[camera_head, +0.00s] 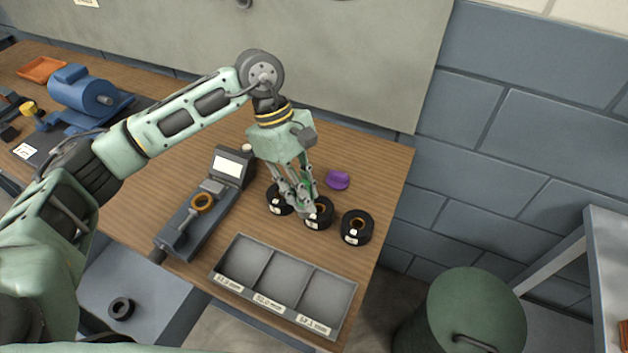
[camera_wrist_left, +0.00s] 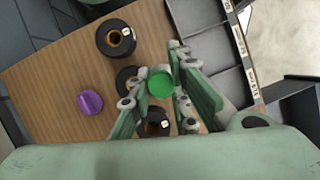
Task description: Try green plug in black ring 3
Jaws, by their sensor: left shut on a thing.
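My left gripper (camera_head: 301,207) points down over the black rings. It is shut on the green plug (camera_wrist_left: 160,82), which shows between the fingers in the left wrist view. Three black rings with orange-brown inner bores and white tags stand in a row: the left ring (camera_head: 275,206), the middle ring (camera_head: 318,222) and the right ring (camera_head: 357,231). The fingers partly cover the left and middle rings. The right ring stands clear and also shows at the top of the left wrist view (camera_wrist_left: 110,47). The tag numbers are too small to read surely. My right gripper is out of view.
A purple plug (camera_head: 338,180) lies behind the rings. A grey tray (camera_head: 283,261) with three empty labelled compartments is in front. A grey gauge device (camera_head: 185,226) with an orange ring stands left. The table's right edge is near the right ring.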

